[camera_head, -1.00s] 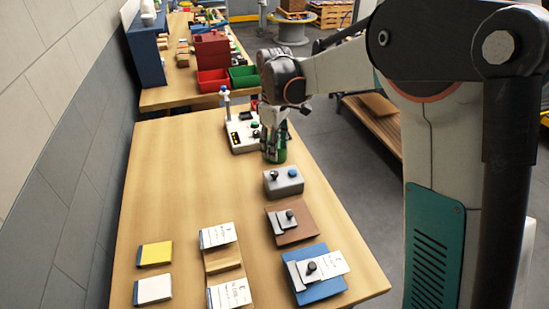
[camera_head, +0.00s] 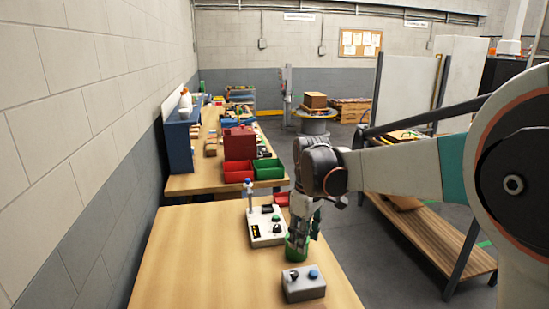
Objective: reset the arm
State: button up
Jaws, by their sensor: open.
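My arm reaches in from the right in the head view. My gripper (camera_head: 301,236) hangs pointing down over the right part of the near wooden table (camera_head: 190,255). Its fingers are open and sit at a green round container (camera_head: 297,246); I cannot tell whether they are inside it or behind it. A white control box (camera_head: 265,229) with a post and buttons stands just left of the gripper. A grey box with a black knob and a blue button (camera_head: 303,284) is in front of it.
Red (camera_head: 238,172) and green (camera_head: 269,169) bins stand on the farther table, with a dark red box (camera_head: 239,143) behind. A blue cabinet (camera_head: 179,146) is by the left wall. A low wooden bench (camera_head: 437,232) stands right. The near table's left part is clear.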

jog(key=s+d+r+m+t, duration=0.1)
jog(key=s+d+r+m, duration=0.15)
jog(key=s, duration=0.35)
jog(key=s+d+r+m+t, duration=0.2)
jog(key=s+d+r, duration=0.15)
jog(key=s, duration=0.25)
jog(key=s+d+f+m+t, duration=0.1)
jog(key=s+d+f+m, duration=0.1)
jog(key=s, duration=0.5)
jog(key=s+d+f+m+t+b, duration=0.1)
jog(key=s+d+f+m+t, duration=0.1)
jog(key=s, duration=0.5)
jog(key=shift+d+f+m, duration=0.4)
jog(key=shift+d+m, duration=0.25)
jog(key=shift+m, duration=0.2)
